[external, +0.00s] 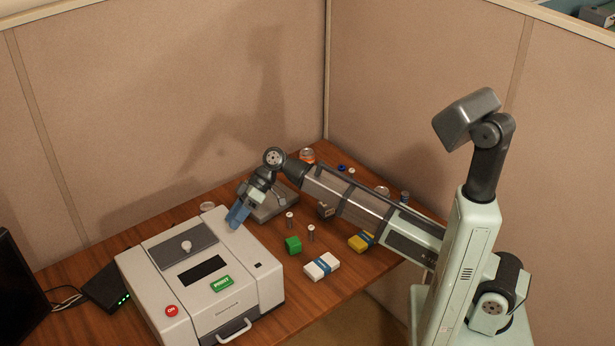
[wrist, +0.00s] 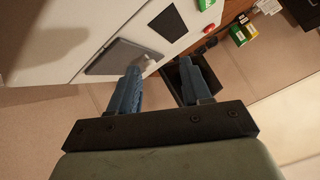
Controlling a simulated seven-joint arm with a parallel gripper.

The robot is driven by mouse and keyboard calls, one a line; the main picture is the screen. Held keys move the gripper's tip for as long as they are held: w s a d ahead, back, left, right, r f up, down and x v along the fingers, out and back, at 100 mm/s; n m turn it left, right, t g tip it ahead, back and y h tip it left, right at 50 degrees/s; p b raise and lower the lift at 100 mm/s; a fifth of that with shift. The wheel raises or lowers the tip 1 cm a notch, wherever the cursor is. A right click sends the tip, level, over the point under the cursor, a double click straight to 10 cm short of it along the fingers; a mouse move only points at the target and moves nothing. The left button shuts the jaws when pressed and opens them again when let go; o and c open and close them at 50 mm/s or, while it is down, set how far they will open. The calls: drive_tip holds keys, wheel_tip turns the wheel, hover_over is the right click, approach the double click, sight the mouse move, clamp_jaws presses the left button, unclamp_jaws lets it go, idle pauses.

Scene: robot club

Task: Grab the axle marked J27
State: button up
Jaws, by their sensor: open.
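Two small upright grey cylinders with pale tops, one (external: 289,221) further back and one (external: 311,233) nearer the front, stand on the table in the external view. They may be axles, but no J27 marking can be read on anything. My gripper (external: 235,221) has blue fingers and points down by the back right corner of the white machine, left of both cylinders. In the wrist view my gripper (wrist: 159,68) is open, its fingers apart with nothing held between them. Neither cylinder can be made out clearly in the wrist view.
The white machine (external: 240,298) fills the left of the table (external: 306,309). A grey device (external: 273,207) stands behind my gripper. Fabric partitions close off the back.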

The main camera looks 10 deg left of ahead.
drive_tip(key=w+d+f+m+t+h, duration=0.2)
drive_tip(key=w+d+f+m, duration=0.15)
drive_tip(key=w+d, duration=1.2)
drive_tip(key=m+t+h, duration=0.1)
drive_tip(key=t+h, duration=0.4)
hover_over(311, 227)
wheel_tip(311, 227, down, 9)
drive_tip(key=f, duration=0.8)
drive_tip(key=shift+a, duration=0.3)
drive_tip(key=shift+d+f, duration=0.25)
drive_tip(key=shift+f, duration=0.6)
drive_tip(key=shift+d+f, duration=0.15)
drive_tip(key=shift+f, duration=1.65)
clamp_jaws()
